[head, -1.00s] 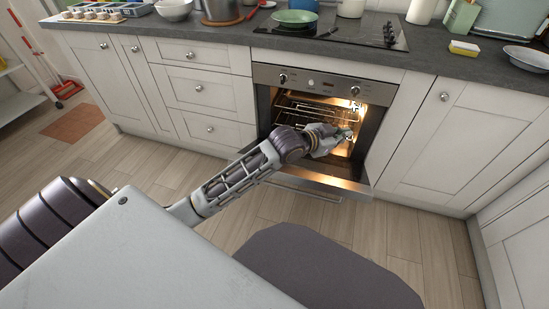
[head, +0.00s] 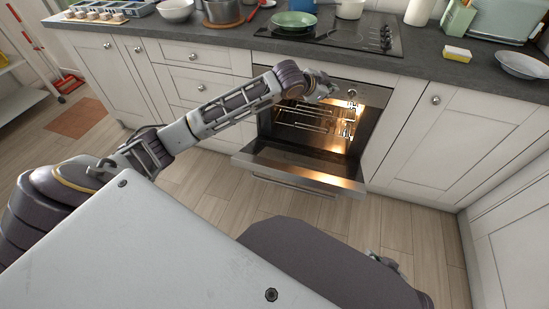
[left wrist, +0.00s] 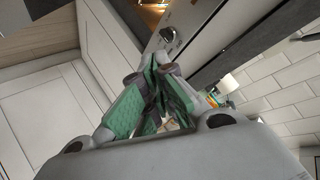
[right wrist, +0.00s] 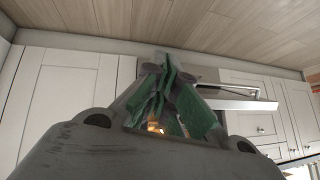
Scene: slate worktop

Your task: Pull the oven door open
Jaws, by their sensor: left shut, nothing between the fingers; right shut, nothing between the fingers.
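The oven (head: 312,118) is lit inside, with wire racks showing in its cavity. Its door (head: 300,172) is folded down and outward, well open, with the bar handle (head: 295,184) along its outer edge. The door's edge also shows in the right wrist view (right wrist: 235,104). My left gripper (head: 328,90) is shut and empty, in front of the upper oven near the control panel, apart from the door. Its green-padded fingers (left wrist: 165,85) meet in the left wrist view. My right gripper (right wrist: 163,85) is shut and empty; in the head view only part of it shows, low down.
Control knobs (left wrist: 168,35) are close to my left fingers. The worktop (head: 430,62) above carries a hob (head: 350,38), a green dish (head: 294,20), a yellow sponge (head: 458,54) and a bowl (head: 522,64). The floor (head: 400,215) right of the door is clear.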

